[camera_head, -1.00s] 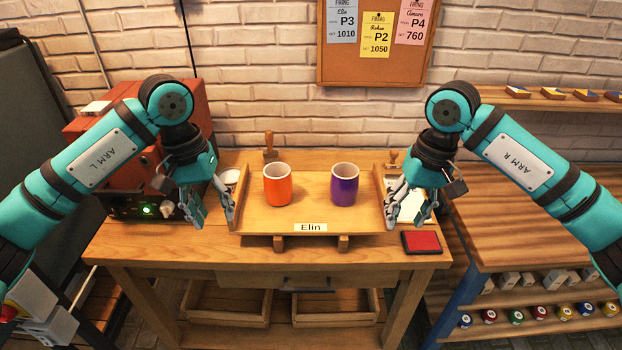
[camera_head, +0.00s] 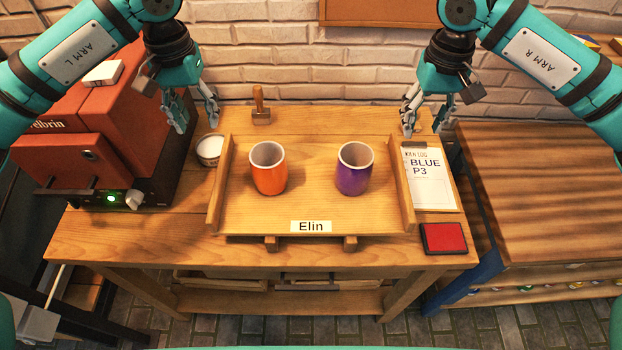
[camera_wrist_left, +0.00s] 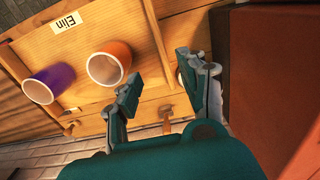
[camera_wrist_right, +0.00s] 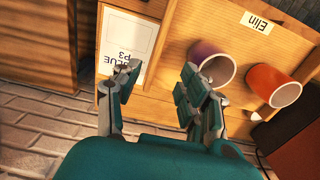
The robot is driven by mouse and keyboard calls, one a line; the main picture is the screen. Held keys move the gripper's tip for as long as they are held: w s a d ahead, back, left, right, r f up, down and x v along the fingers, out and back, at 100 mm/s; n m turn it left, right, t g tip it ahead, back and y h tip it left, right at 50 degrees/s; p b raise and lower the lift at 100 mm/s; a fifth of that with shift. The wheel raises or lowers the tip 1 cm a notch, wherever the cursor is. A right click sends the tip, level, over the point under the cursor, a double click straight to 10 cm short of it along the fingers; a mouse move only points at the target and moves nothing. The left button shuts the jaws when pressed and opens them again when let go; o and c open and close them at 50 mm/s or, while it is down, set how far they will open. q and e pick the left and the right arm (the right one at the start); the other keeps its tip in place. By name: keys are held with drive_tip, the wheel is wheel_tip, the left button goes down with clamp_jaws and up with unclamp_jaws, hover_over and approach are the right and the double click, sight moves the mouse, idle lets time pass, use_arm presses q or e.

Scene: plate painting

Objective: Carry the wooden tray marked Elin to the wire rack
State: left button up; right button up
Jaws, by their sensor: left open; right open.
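The wooden tray marked Elin (camera_head: 300,213) sits on the bench, with raised walls at its left and right ends and two wooden runners under its front. An orange cup (camera_head: 268,168) and a purple cup (camera_head: 355,169) stand upright on it. My left gripper (camera_head: 196,124) is open and empty, raised near the tray's back left corner. My right gripper (camera_head: 424,126) is open and empty, raised near the back right corner. In the left wrist view the tray's end wall (camera_wrist_left: 152,35) lies beside the open fingers (camera_wrist_left: 156,78). No wire rack is recognisable in view.
A wooden stamp (camera_head: 260,108) stands behind the tray. A log sheet (camera_head: 432,182) and red ink pad (camera_head: 443,238) lie to the right. Beyond is a wooden shelf unit (camera_head: 540,190).

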sight(219, 172)
use_arm(q)
drive_tip(key=f, duration=1.7)
drive_tip(key=shift+w+f, duration=0.2)
drive_tip(key=shift+f, duration=0.05)
use_arm(e)
drive_tip(key=f, duration=1.7)
drive_tip(key=shift+w+f, duration=0.2)
drive_tip(key=shift+f, duration=0.1)
use_arm(q)
clamp_jaws()
use_arm(e)
clamp_jaws()
use_arm(q)
drive_tip(key=shift+r, duration=0.1)
use_arm(e)
drive_tip(key=shift+r, duration=0.15)
